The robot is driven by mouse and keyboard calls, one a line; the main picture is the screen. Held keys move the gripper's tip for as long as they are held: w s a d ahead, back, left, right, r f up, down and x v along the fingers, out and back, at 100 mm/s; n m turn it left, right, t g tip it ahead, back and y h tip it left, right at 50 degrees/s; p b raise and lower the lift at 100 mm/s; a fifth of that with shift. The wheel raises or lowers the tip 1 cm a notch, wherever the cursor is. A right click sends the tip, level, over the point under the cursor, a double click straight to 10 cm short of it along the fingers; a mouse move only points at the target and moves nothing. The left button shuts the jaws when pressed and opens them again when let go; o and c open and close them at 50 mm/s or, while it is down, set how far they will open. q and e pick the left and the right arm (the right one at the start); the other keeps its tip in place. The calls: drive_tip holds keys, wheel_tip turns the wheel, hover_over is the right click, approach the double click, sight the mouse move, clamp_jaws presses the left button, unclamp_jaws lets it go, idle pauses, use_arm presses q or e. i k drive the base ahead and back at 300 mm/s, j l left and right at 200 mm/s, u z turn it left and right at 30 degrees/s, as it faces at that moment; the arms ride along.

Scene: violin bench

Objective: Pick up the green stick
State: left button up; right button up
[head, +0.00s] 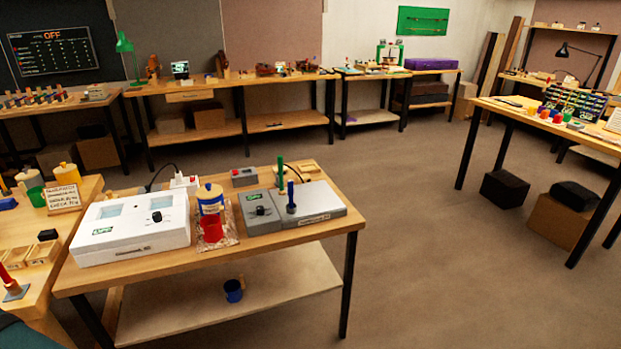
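A thin green stick (280,174) stands upright at the back of a grey device (322,203) on the near wooden table. A blue stick (291,195) stands upright just in front of it on the same device, and its top comes close to the green stick's lower part. How the green stick's foot is held is too small to tell. Neither of my grippers is in view.
A white box with a black knob (135,225), a red cup (212,229) and a yellow-lidded blue jar (210,198) stand left of the device on the table (300,238). A blue mug (233,291) is on the lower shelf. Open floor (420,240) lies to the right.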

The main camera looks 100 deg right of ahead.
sight(281, 192)
drive_tip(key=z, duration=3.1)
drive_tip(key=i, duration=0.1)
